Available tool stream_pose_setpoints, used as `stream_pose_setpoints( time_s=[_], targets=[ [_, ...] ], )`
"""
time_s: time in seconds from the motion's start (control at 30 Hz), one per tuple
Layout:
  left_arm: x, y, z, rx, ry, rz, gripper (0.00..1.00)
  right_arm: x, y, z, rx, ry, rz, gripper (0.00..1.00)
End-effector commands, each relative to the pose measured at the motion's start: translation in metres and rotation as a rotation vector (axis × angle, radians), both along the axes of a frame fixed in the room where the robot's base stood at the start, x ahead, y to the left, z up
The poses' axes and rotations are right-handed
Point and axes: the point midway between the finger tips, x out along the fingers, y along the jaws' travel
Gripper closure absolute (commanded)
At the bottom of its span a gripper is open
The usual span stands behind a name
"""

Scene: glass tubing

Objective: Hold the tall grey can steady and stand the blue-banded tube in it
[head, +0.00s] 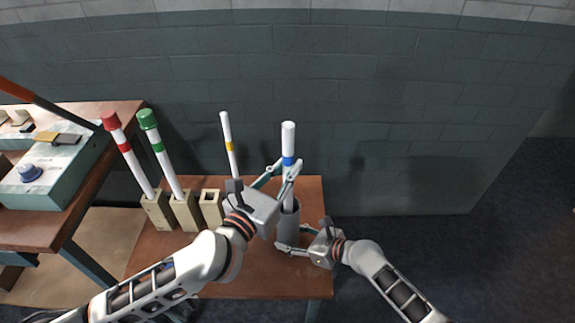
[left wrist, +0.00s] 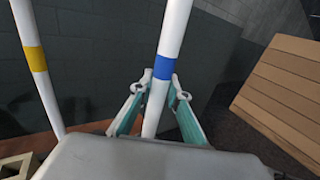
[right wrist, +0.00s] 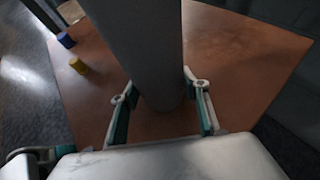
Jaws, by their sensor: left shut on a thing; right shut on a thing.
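The tall grey can (head: 288,228) stands on the wooden table, and it fills the middle of the right wrist view (right wrist: 140,45). My right gripper (head: 284,240) is shut on the can, low on its side, with a finger on either side (right wrist: 162,98). The white tube with a blue band (head: 288,140) is upright, and its lower part reaches down to the can's mouth. My left gripper (head: 280,177) is shut on this tube just below the blue band (left wrist: 165,68). How deep the tube's lower end sits is hidden by the can wall.
Left of the can, square tan holders (head: 185,212) carry a red-capped tube (head: 125,148) and a green-capped tube (head: 161,155). A yellow-banded tube (head: 229,145) stands just left of my left gripper. A control box (head: 55,165) is on another table at left.

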Motion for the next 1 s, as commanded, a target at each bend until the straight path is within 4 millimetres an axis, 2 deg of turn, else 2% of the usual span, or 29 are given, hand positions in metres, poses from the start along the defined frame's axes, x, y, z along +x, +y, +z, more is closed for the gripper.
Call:
stream_pose_setpoints(
  time_s=[0.23, 0.27, 0.3, 0.33, 0.73, 0.87, 1.0],
  targets=[
    [0.000, 0.000, 0.000, 0.000, -0.001, 0.000, 1.00, -0.001, 0.000, -0.001, -0.001, 0.002, 0.001, 0.67],
    [0.000, 0.000, 0.000, 0.000, -0.001, 0.000, 0.76, -0.001, 0.000, -0.001, -0.001, 0.002, 0.001, 0.67],
    [0.000, 0.000, 0.000, 0.000, -0.001, 0.000, 0.66, -0.001, 0.000, -0.001, -0.001, 0.002, 0.001, 0.67],
    [0.000, 0.000, 0.000, 0.000, -0.001, 0.000, 0.64, -0.001, 0.000, -0.001, -0.001, 0.002, 0.001, 0.67],
    [-0.004, 0.002, -0.001, 0.001, 0.002, 0.000, 0.64, -0.001, 0.000, -0.001, -0.001, 0.002, 0.001, 0.67],
    [-0.018, 0.010, -0.002, 0.001, 0.002, -0.001, 0.64, -0.001, 0.000, -0.001, -0.001, 0.002, 0.001, 0.67],
    [-0.043, 0.025, -0.002, 0.002, 0.002, -0.001, 0.64, -0.001, 0.000, -0.001, -0.001, 0.002, 0.001, 0.67]
  ],
)
